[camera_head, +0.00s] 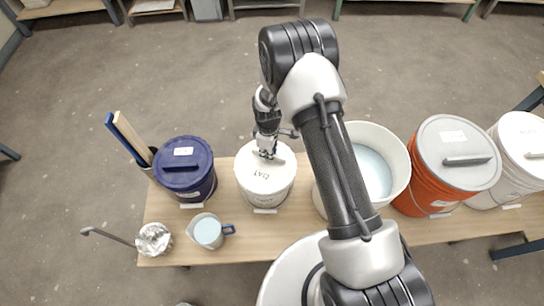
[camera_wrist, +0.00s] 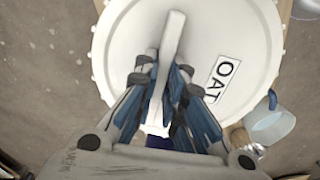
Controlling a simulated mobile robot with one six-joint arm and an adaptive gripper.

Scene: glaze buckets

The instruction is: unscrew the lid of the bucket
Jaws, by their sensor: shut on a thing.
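A white bucket (camera_head: 265,193) with a white lid (camera_head: 254,179) stands on the wooden bench, with "OAT" written on the lid. In the wrist view the round lid (camera_wrist: 125,50) has a raised bar handle (camera_wrist: 172,38) across it and the "OAT" label to the right of the handle. My gripper (camera_head: 267,152) is over the far part of the lid. In the wrist view my gripper (camera_wrist: 165,85) has its fingers on both sides of the handle, shut on it. The lid sits on the bucket.
A dark blue lidded bucket (camera_head: 186,188) stands left, with a jug (camera_head: 208,232) in front of it. An open white bucket (camera_head: 393,143), an orange bucket (camera_head: 425,184) and another white bucket (camera_head: 520,135) stand right.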

